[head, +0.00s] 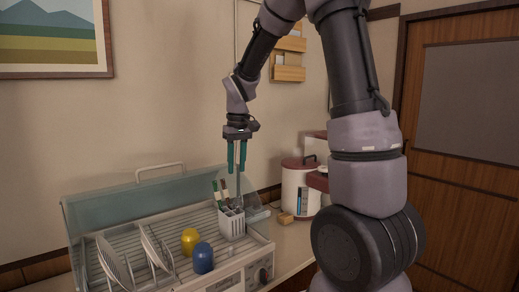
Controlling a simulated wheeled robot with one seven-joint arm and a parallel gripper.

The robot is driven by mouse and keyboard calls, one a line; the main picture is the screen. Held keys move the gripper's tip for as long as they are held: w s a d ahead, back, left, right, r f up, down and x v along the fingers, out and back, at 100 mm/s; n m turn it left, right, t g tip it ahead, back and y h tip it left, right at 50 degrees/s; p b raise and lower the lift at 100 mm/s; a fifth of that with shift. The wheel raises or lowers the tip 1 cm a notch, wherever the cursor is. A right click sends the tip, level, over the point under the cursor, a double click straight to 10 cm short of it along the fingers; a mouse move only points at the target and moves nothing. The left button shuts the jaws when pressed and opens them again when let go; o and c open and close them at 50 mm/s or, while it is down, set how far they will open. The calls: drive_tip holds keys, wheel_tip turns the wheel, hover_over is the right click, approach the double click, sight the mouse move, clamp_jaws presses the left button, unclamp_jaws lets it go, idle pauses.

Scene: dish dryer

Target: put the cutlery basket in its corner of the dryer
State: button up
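The white cutlery basket (231,225) stands upright inside the dish dryer (150,238), at the right end of its rack. Several utensils with green and pale handles (220,192) stick up from it. My gripper (237,171) is above the basket, fingers pointing down. Its two teal fingers are apart with a gap between them, and they appear clear of the basket's body. A thin upright piece shows just below the fingers; I cannot tell whether it touches them. The basket's underside and far side are hidden.
A yellow cup (190,241) and a blue cup (203,258) stand on the rack left of the basket. White plates (113,262) stand farther left. The dryer's clear lid (130,205) is raised behind. A white canister with a red lid (299,188) stands to the right.

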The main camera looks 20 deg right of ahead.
drive_tip(key=s+d+r+m+t, duration=0.2)
drive_tip(key=s+r+m+t, duration=0.1)
drive_tip(key=s+r, duration=0.4)
drive_tip(key=s+d+r+m+t+y, duration=0.1)
drive_tip(key=s+d+r+m+t, duration=0.1)
drive_tip(key=s+r, duration=0.5)
drive_tip(key=s+m+t, duration=0.1)
drive_tip(key=s, duration=0.5)
drive_tip(key=shift+s+d+r+m+y, duration=0.2)
drive_tip(key=shift+d+m+y, duration=0.1)
drive_tip(key=shift+m, duration=0.1)
